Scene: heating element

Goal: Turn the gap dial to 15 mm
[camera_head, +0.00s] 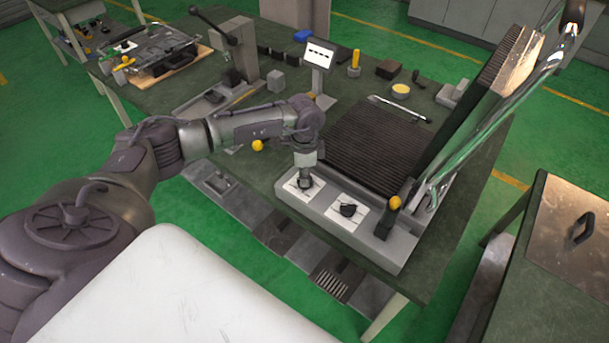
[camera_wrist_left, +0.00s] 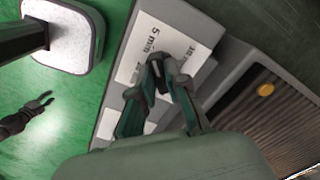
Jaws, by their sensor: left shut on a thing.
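The control panel (camera_head: 384,247) on the press front has two white dial plates. The left plate (camera_head: 292,187) lies under my left gripper (camera_head: 305,183), which points down onto it. In the wrist view, my left gripper (camera_wrist_left: 160,80) is shut on a dark dial knob (camera_wrist_left: 161,78). The plate (camera_wrist_left: 178,45) reads "5 mm" on one side, with another, partly legible marking beside it; the pointer's direction is hidden by the fingers. The right plate carries a black knob (camera_head: 348,210) and stands free. My right gripper (camera_wrist_left: 40,103), over the floor in the wrist view, has its fingers apart and empty.
The ribbed press plate (camera_head: 375,148) lies behind the panel, with the raised upper plate (camera_head: 478,100) and shiny bars at right. A small sign (camera_head: 319,55) stands behind my left arm.

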